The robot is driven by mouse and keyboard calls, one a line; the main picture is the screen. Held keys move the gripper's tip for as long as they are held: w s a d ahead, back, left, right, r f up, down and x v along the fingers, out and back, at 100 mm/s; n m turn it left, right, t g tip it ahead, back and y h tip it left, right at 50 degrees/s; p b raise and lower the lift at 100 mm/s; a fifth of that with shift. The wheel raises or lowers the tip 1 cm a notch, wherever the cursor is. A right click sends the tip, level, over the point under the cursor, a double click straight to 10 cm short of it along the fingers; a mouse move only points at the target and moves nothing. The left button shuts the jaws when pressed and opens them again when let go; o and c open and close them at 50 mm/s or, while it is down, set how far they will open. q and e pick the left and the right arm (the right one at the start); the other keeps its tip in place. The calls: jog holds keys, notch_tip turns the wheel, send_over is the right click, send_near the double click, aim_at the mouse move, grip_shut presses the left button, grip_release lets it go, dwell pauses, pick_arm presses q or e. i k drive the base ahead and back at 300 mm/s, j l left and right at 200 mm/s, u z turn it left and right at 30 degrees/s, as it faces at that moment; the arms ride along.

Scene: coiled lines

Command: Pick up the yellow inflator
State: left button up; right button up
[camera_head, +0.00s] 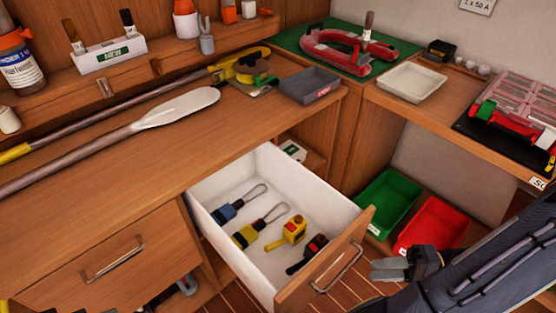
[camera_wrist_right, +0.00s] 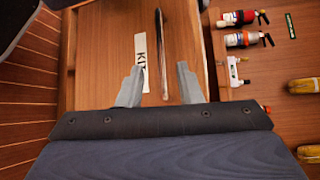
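The yellow inflator (camera_head: 288,231) lies in an open white drawer (camera_head: 262,165), on the drawer floor towards its right side. A similar dark inflator with a red part (camera_head: 308,252) lies beside it, closer to the drawer front. A blue item with a wire loop (camera_head: 236,204) and a yellow item with a wire loop (camera_head: 258,226) lie to its left. My right gripper (camera_head: 378,269) is outside the drawer, to the right of its front. In the right wrist view its fingers (camera_wrist_right: 159,75) are apart with nothing gripped. My left gripper is not in view.
The drawer front has a bar handle (camera_head: 340,268), which also shows beyond my fingers in the right wrist view (camera_wrist_right: 162,50). A green bin (camera_head: 388,200) and a red bin (camera_head: 432,225) stand low behind my right gripper. A paddle (camera_head: 180,107) lies on the wooden worktop.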

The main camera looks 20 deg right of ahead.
aim_at(295, 228)
jog(key=z, duration=1.4)
